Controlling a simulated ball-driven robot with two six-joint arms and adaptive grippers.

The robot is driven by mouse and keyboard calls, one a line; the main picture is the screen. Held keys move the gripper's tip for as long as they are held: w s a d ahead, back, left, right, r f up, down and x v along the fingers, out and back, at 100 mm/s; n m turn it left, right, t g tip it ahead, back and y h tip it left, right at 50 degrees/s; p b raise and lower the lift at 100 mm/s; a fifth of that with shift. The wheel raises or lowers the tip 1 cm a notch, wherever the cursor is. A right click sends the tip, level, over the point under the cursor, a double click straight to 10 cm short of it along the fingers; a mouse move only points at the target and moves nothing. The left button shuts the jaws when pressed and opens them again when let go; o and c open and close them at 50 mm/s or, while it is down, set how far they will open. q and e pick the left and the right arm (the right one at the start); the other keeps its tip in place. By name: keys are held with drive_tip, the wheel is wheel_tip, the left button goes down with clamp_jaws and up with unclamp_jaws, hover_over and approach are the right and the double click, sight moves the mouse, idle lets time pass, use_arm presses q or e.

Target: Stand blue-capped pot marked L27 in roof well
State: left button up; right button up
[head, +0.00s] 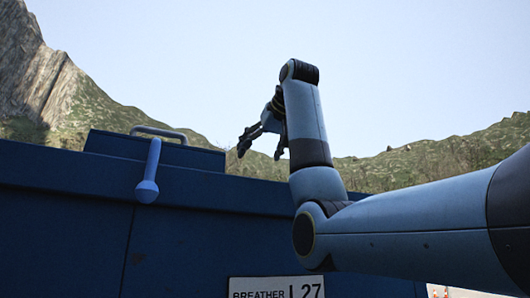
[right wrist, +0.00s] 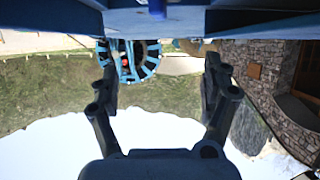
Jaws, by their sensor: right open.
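A blue cabinet (head: 60,240) fills the lower left of the head view, with a white plate (head: 277,288) reading "BREATHER L27". No blue-capped pot can be made out in the head view, and the roof well is not visible from this low angle. My right gripper (head: 260,152) is open and empty, above the cabinet's top edge. In the right wrist view its fingers (right wrist: 158,62) are spread with nothing between them. A small bright blue piece (right wrist: 157,9) shows at the top edge there; I cannot tell what it is. My left gripper is not in view.
A dark blue raised box (head: 160,150) with a grey handle (head: 159,132) stands on the cabinet's top at left. A light blue lever (head: 149,172) is in front.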

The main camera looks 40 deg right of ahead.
drive_tip(key=shift+b+v, duration=0.4)
drive_tip(key=shift+v, duration=1.3)
drive_tip(key=shift+f, duration=0.1)
